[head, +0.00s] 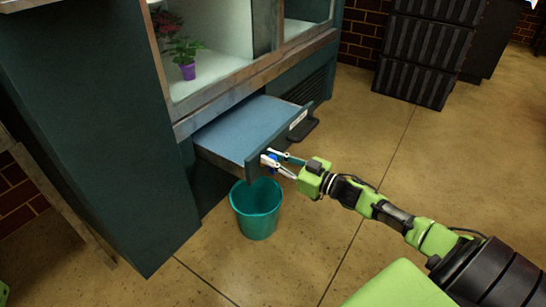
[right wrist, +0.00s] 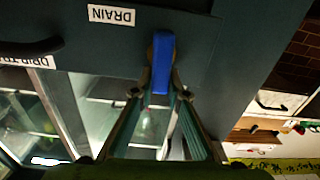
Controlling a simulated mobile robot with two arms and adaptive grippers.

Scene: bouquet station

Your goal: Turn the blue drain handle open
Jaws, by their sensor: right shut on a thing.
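The blue drain handle (right wrist: 162,62) is on the dark front panel, beside an upside-down DRAIN label (right wrist: 111,16) in the right wrist view. There it runs nearly up and down in the picture, its lower end between my fingers. In the head view the handle (head: 273,163) is a small blue patch, mostly hidden by my fingers. My right gripper (head: 277,161) is shut on the handle at the front of the pulled-out tray (head: 243,125); it also shows in the right wrist view (right wrist: 161,94). My left gripper is in neither view.
A teal bucket (head: 257,217) stands on the floor below the tray's front. A black pull (head: 302,131) sits on the tray front. A potted plant (head: 187,68) stands in the cabinet above. Black crates (head: 416,70) stand at the back; the floor between is clear.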

